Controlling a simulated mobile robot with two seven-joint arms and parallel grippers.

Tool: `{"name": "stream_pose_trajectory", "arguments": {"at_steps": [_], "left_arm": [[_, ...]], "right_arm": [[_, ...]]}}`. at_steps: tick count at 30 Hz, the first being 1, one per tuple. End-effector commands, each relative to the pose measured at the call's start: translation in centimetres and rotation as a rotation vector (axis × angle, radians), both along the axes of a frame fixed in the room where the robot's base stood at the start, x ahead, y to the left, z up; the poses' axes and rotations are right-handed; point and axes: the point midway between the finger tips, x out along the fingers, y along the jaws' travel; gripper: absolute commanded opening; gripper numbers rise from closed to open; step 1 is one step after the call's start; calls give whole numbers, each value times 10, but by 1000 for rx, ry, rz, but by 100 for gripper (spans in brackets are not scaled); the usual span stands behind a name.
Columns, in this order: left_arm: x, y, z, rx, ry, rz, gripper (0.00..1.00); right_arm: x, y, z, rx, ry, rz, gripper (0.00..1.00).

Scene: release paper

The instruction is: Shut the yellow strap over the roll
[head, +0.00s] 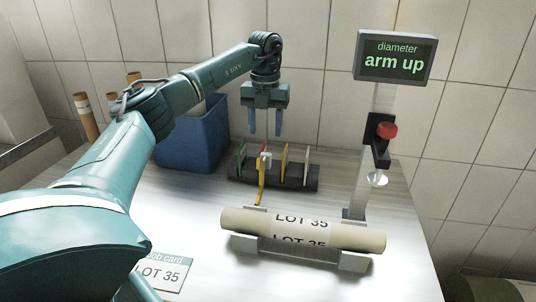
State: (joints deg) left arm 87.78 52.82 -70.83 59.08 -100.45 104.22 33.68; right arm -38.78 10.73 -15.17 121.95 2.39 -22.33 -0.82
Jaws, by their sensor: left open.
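The cream roll (300,231), printed LOT 35, lies across a grey cradle (352,262) on the table. The yellow strap (261,188) stands up behind the left part of the roll, raised and not lying over it. Its top seems to carry a small pale tab, partly mixed with the rack behind. My left gripper (266,130) is open and empty, fingers pointing down, above and behind the roll, over the strap's top in the picture. Their distance in depth is hard to judge. My right gripper is not in view.
A dark rack (300,183) with coloured dividers stands behind the roll. A gauge post with a red knob (386,131) and a display (394,57) reading "diameter arm up" stands at right. A blue bin (190,150) is at back left. A job card (168,273) lies at front left.

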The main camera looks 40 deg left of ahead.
Motion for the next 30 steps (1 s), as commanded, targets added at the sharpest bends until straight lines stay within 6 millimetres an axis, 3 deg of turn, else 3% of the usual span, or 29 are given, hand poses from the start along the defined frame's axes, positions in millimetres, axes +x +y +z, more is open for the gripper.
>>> {"name": "stream_pose_trajectory", "arguments": {"at_steps": [6,12,18,26,30], "left_arm": [[-1,-1,-48,-2,4,-1,49],[0,-1,-79,-1,3,-1,49],[0,-1,-91,-2,0,-2,49],[0,-1,-92,-2,-1,-2,49],[0,-1,-92,-2,-1,-2,38]], "right_arm": [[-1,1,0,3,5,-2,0],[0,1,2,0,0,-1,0],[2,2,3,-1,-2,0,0],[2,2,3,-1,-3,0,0],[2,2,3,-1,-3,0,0]]}}
